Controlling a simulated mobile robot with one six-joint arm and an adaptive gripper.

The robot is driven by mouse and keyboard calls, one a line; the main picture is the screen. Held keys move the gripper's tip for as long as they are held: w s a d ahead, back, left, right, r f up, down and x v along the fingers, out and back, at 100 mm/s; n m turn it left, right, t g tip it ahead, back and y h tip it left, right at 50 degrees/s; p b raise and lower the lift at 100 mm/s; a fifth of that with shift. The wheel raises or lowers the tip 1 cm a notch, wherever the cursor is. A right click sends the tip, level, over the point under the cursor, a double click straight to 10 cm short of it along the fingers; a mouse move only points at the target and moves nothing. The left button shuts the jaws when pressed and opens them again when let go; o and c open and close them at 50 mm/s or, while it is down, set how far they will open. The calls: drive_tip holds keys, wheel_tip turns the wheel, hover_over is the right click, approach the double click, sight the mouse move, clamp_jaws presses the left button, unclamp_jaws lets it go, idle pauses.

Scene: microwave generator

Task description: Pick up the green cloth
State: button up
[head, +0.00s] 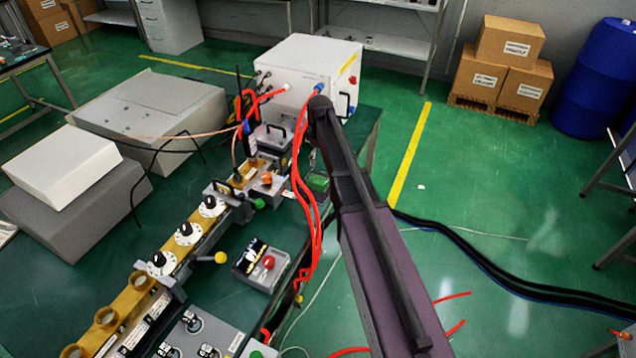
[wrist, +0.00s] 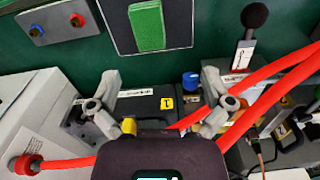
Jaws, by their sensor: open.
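The green cloth (wrist: 147,25) lies as a flat, folded-looking strip on a dark square pad (wrist: 178,25) with a light border, at the top of the wrist view. A small green patch at the table's right side in the head view (head: 318,182), beside my arm, looks like the same cloth. My gripper (wrist: 160,84) is open in the wrist view, its two grey fingers spread wide with nothing held. The cloth shows beyond the fingertips, apart from them. In the head view my arm hides most of the gripper.
A white box (head: 308,70) with red cables stands on the green-topped table behind the cloth. Red cables cross near my gripper in the wrist view (wrist: 262,78). A grey block with red and blue terminals (wrist: 58,22) and a black knob (wrist: 254,16) flank the pad.

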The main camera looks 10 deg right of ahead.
sight(318, 180)
drive_tip(key=w+n, duration=0.1)
drive_tip(key=w, duration=0.2)
drive_tip(key=shift+r, duration=0.1)
drive_tip(key=shift+s, duration=0.1)
wheel_tip(318, 180, down, 9)
drive_tip(key=b, duration=0.8)
drive_tip(key=shift+r+b, duration=0.15)
drive_tip(key=shift+b, duration=0.15)
idle(0.5)
drive_tip(key=shift+f+b, duration=2.6)
drive_tip(key=shift+s, duration=0.1)
drive_tip(key=c, duration=0.8)
drive_tip(key=shift+r, duration=0.1)
